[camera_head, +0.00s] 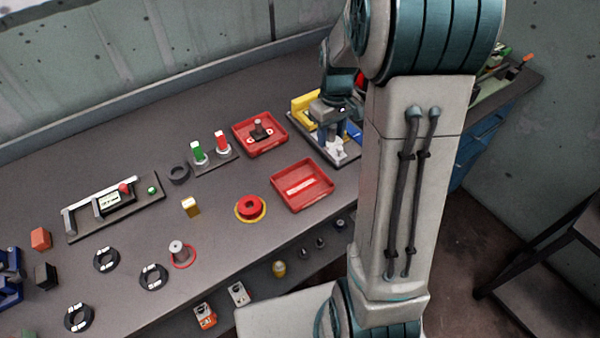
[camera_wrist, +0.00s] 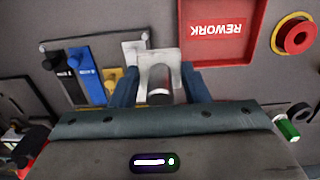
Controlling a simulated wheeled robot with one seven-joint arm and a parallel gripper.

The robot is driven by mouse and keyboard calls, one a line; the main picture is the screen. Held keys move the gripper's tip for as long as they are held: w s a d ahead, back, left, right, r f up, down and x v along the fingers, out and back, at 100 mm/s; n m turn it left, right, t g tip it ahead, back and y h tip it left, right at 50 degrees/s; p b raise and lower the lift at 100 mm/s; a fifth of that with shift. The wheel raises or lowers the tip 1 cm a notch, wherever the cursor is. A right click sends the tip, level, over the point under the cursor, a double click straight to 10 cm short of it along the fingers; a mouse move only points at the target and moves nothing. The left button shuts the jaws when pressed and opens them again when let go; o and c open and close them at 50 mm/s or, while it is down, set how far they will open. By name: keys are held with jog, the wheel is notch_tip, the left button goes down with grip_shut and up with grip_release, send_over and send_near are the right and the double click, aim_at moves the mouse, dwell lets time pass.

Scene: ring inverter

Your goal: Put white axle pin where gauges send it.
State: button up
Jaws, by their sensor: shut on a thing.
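My gripper (camera_head: 328,122) is low over a plate with coloured parts at the right of the bench. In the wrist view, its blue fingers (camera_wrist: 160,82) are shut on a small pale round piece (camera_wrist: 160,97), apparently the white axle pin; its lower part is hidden. A pale arched piece (camera_wrist: 158,60) lies just beyond it between the fingertips. I cannot tell whether they touch. The plate (camera_head: 311,137) carries a yellow block (camera_head: 304,101) and a blue part (camera_head: 354,131); the wrist view also shows a black strip (camera_wrist: 58,70). Gauge displays cannot be read.
A red REWORK tray (camera_head: 301,186) and another red tray (camera_head: 260,135) holding a dark part lie left of the plate.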

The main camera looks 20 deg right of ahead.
jog(key=p, duration=0.1)
send_over(301, 186)
notch_tip(301, 186, down, 6)
jog(key=shift+d+r, duration=0.1)
jog(key=shift+r, duration=0.15)
jog(key=shift+f+p, duration=0.5)
jog(key=shift+f, duration=1.55)
jog(key=shift+f, duration=0.1)
jog(key=shift+f, duration=0.15)
jog(key=o, duration=1.2)
jog(key=shift+r, duration=0.2)
